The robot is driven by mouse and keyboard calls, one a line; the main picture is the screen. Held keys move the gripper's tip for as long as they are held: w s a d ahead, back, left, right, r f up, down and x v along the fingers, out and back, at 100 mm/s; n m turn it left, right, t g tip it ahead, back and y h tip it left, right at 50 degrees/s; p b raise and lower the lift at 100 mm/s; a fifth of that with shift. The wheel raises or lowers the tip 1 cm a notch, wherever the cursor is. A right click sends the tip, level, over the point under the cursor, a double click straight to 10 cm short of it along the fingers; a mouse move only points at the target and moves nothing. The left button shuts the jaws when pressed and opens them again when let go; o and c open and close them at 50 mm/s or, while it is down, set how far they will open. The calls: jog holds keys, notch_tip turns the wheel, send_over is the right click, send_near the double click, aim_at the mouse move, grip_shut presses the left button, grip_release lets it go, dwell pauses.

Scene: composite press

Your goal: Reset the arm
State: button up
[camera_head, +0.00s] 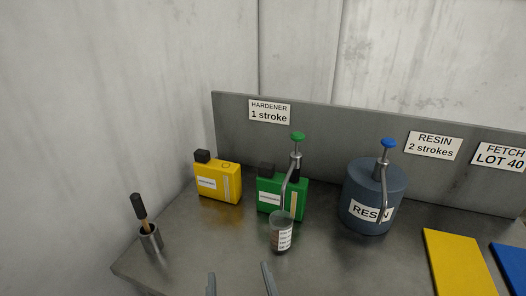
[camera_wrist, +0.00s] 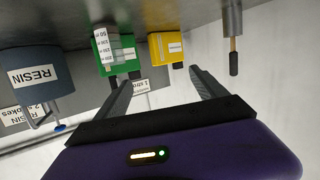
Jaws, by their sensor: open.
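My gripper (camera_head: 240,283) is open and empty at the bottom of the head view, with only its two finger ends showing. In the wrist view, which is upside down, my gripper (camera_wrist: 161,82) has its fingers spread with nothing between them. A small clear cup (camera_head: 281,234) with a printed label stands on the bench in front of the green hardener container (camera_head: 270,195), under its spout. My fingers are nearer the camera than the cup and apart from it.
The grey metal bench (camera_head: 200,250) holds a yellow container (camera_head: 218,183), a blue-grey resin drum (camera_head: 362,195) with a pump, and a metal holder (camera_head: 151,241) with a black-handled brush (camera_head: 139,207). Yellow (camera_head: 458,262) and blue (camera_head: 512,262) panels lie at right. A grey backboard (camera_head: 340,130) carries signs.

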jog(key=s+d+f+m+h, duration=0.1)
jog(key=s+d+f, duration=0.1)
jog(key=s+d, duration=1)
jog(key=s+d+f+m+h, duration=0.2)
jog(key=s+d+f, duration=0.1)
jog(key=s+d, duration=0.9)
jog(key=s, duration=0.5)
jog(key=shift+s+d+f, duration=0.15)
jog(key=shift+s+f, duration=0.05)
jog(key=shift+f, duration=0.1)
